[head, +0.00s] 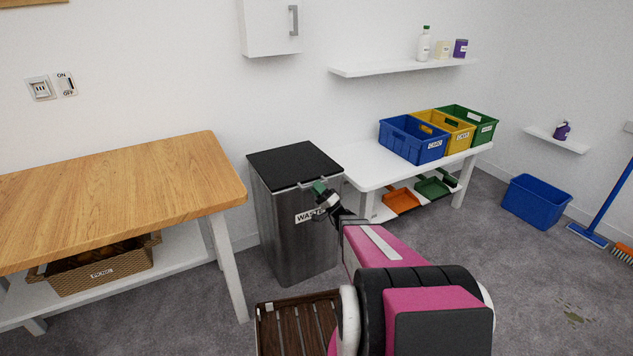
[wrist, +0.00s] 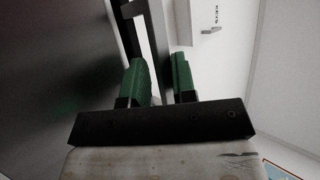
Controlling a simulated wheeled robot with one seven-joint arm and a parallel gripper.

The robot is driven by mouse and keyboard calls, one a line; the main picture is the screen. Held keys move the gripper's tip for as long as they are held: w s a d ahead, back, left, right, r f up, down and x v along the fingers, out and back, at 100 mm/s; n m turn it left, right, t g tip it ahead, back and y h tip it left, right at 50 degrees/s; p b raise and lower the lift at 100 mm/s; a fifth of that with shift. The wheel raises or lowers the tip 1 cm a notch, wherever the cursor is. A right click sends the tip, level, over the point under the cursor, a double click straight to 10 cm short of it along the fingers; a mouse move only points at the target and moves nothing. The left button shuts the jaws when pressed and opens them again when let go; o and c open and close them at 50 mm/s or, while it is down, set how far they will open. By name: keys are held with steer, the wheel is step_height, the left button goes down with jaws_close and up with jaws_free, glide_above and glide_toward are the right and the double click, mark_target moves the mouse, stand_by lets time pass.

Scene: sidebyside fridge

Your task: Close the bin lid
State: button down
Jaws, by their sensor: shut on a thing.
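The waste bin (head: 287,230) is a tall grey metal box with a white label, standing on the floor between two tables. Its black lid (head: 294,163) lies across the top and looks level, with no clear gap at the rim. A thin metal handle bar (head: 306,184) runs along the lid's front edge. My gripper (head: 320,188) is at this front edge, partly covering the label. In the wrist view, its green fingers (wrist: 161,80) stand on both sides of a grey bar (wrist: 155,30), which looks like the lid handle. A dark panel fills the left of that view.
A wooden-topped table (head: 120,190) stands left of the bin, a white table (head: 372,172) with coloured crates (head: 412,140) right. A white wall cabinet (head: 270,27) hangs above.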

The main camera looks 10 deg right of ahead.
steer(key=shift+w+a+f, duration=0.15)
steer(key=shift+w+f, duration=0.25)
steer(key=shift+w, duration=0.35)
steer(key=c, duration=1.2)
jaws_free()
steer(key=shift+r, duration=0.1)
steer(key=v, duration=1.1)
steer(key=shift+s+r, duration=0.25)
steer(key=shift+s, duration=0.05)
steer(key=s+a+n+g+h, duration=0.2)
steer(key=s+a+g, duration=0.2)
steer(key=a+g, duration=0.4)
steer(key=s+a+n+g+h, duration=0.25)
steer(key=s+a+g, duration=0.25)
steer(key=a+g, duration=0.3)
steer(key=s+d+r+g+h, duration=0.2)
steer(key=s+d+h, duration=0.4)
steer(key=h, duration=0.8)
steer(key=shift+s+r, duration=0.75)
steer(key=shift+s, duration=0.25)
